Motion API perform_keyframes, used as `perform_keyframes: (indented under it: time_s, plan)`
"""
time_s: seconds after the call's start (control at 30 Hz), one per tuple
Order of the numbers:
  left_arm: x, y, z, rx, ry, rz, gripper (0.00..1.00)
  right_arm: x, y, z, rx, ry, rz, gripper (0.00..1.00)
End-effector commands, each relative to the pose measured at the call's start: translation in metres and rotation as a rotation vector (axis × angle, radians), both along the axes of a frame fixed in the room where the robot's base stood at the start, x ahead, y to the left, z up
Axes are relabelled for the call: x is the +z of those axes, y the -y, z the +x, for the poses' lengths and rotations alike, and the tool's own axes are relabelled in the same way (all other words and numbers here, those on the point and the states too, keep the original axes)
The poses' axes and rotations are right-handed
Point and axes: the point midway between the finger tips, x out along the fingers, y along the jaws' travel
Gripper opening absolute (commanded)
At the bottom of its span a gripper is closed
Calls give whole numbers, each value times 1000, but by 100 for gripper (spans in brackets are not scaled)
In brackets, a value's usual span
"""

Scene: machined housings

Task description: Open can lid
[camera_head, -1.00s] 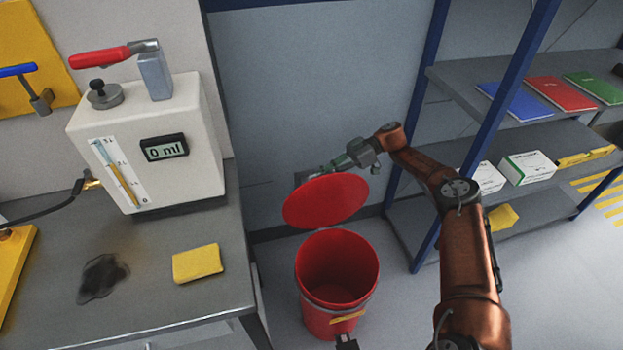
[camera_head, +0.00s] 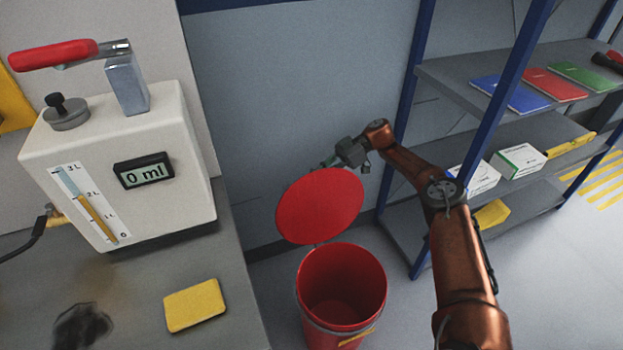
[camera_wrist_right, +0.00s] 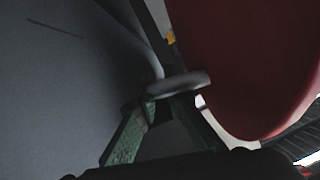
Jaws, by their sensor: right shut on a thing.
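The red can (camera_head: 341,293) stands on the floor between the bench and the shelf, its mouth uncovered and its inside showing. Its round red lid (camera_head: 320,206) is tilted up steeply above the back of the rim. In the right wrist view the gripper (camera_wrist_right: 172,100) is shut on a grey tab (camera_wrist_right: 180,85) beside the red lid (camera_wrist_right: 250,60). My left gripper is in neither current view.
A white dispenser (camera_head: 125,165) reading 0 ml stands on the grey bench (camera_head: 225,265) at left, with a yellow sponge (camera_head: 194,304) and a dark stain in front. A blue-framed shelf (camera_head: 440,72) with books and boxes stands at right, close to my right arm.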

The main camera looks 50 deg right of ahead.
Motion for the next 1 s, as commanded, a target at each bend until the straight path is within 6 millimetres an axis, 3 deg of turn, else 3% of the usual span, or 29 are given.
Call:
perform_keyframes:
  time_s: [0.23,0.27,0.33,0.67,0.77,1.0]
  plan:
    - [0,0,0,0,0,0,0,-2,-2,2,3,-3,-4,0]
    - [0,0,0,0,-1,0,0,-2,-2,2,4,-4,-4,12]
    - [0,0,0,0,-1,0,0,-2,-2,2,4,-3,-3,16]
    - [0,-1,0,0,-1,1,0,2,-1,0,2,0,-2,17]
    - [0,-1,0,0,-1,1,0,12,0,0,2,2,-2,17]
    - [0,0,0,0,-1,1,0,57,0,1,2,3,-3,17]
